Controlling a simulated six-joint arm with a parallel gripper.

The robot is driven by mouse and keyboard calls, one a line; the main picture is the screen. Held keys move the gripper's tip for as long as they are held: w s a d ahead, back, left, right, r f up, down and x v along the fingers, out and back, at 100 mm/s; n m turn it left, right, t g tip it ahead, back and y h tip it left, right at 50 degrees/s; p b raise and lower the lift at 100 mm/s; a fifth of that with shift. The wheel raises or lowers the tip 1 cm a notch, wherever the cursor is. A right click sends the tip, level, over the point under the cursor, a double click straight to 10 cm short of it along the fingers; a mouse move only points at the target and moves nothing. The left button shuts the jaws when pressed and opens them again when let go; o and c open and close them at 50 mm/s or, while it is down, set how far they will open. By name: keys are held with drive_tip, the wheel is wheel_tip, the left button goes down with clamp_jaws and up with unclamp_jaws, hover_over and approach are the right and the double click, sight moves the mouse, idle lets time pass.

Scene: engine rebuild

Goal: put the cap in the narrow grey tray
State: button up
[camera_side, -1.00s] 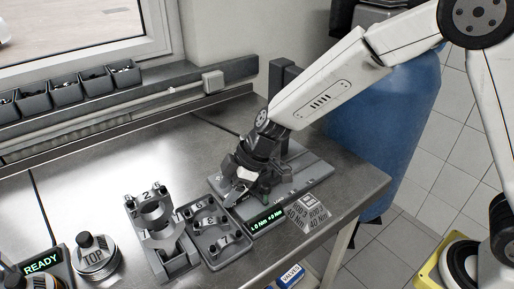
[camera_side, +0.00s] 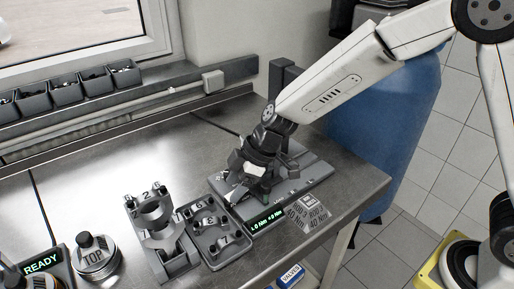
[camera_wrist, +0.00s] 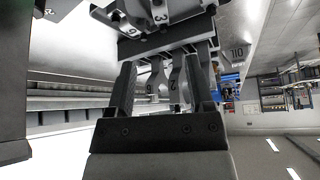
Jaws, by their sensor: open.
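The narrow grey tray (camera_side: 232,250) stands at the front middle of the bench in the side view, with small dark arched caps marked 6 and 7 in it. My gripper (camera_side: 250,194) is low over the flat grey fixture behind and right of the tray. In the wrist view my gripper (camera_wrist: 165,62) has its two dark fingers apart. Grey curved parts (camera_wrist: 176,82) with numbers show between and beyond the fingers. I cannot tell whether one of these is the cap, or whether the fingers touch them. The fingertips are partly hidden in the side view.
The flat fixture (camera_side: 312,177) has a lit green display (camera_side: 267,219) on its front edge. A grey numbered block (camera_side: 178,262) stands left of the tray, and a piston marked TOP (camera_side: 97,262) farther left. Bins (camera_side: 65,92) line the back. The bench's left middle is clear.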

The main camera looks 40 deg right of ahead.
drive_tip(key=s+d+m+h, duration=0.3)
drive_tip(key=s+d+m, duration=0.3)
drive_tip(key=d, duration=0.5)
drive_tip(key=s+d+f+m+h, duration=0.1)
drive_tip(key=s+d+m+h, duration=0.1)
drive_tip(key=s+d+m, duration=0.5)
drive_tip(key=s+d, duration=0.2)
drive_tip(key=d, duration=0.1)
drive_tip(key=shift+d+h, duration=0.4)
drive_tip(key=shift+w, duration=0.1)
